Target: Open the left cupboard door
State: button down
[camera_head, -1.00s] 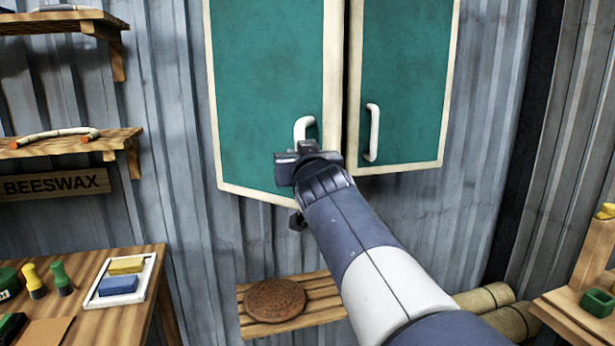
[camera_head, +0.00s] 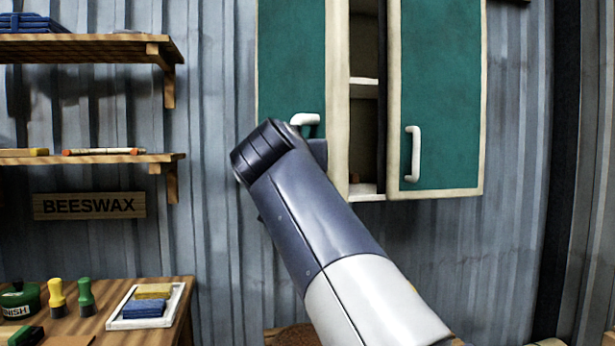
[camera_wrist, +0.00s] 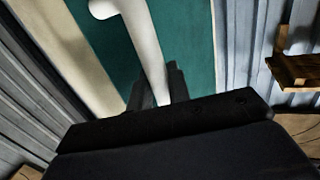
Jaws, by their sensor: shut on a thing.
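The left cupboard door (camera_head: 291,60) is green with a cream frame and stands partly open, swung out toward me. Its white handle (camera_head: 306,120) shows above my wrist, with its lower part hidden by my arm. In the wrist view the white handle (camera_wrist: 146,45) runs down between the dark fingers of my gripper (camera_wrist: 160,90), which is shut on it. In the head view my wrist hides the fingers. The right cupboard door (camera_head: 440,90), with its own white handle (camera_head: 412,154), is closed.
Pale shelves (camera_head: 364,82) show inside the cupboard through the gap. Wooden wall shelves (camera_head: 85,48) and a BEESWAX sign (camera_head: 89,205) are at the left. A workbench (camera_head: 175,300) with brushes and a white tray (camera_head: 120,322) stands at the lower left. The wall right of the cupboard is clear.

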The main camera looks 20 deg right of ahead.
jog(key=w+a+m+g+h+p, duration=0.1)
jog(key=a+m+h, duration=0.1)
jog(key=a, duration=0.7)
jog(key=shift+a+f+g+h, duration=0.2)
jog(key=shift+g+h, duration=0.1)
jog(key=shift+h, duration=0.2)
jog(key=shift+w, duration=0.1)
jog(key=c, duration=1.4)
grip_release()
jog(key=shift+r, duration=0.15)
jog(key=v, duration=1.1)
jog(key=shift+w+d, duration=0.1)
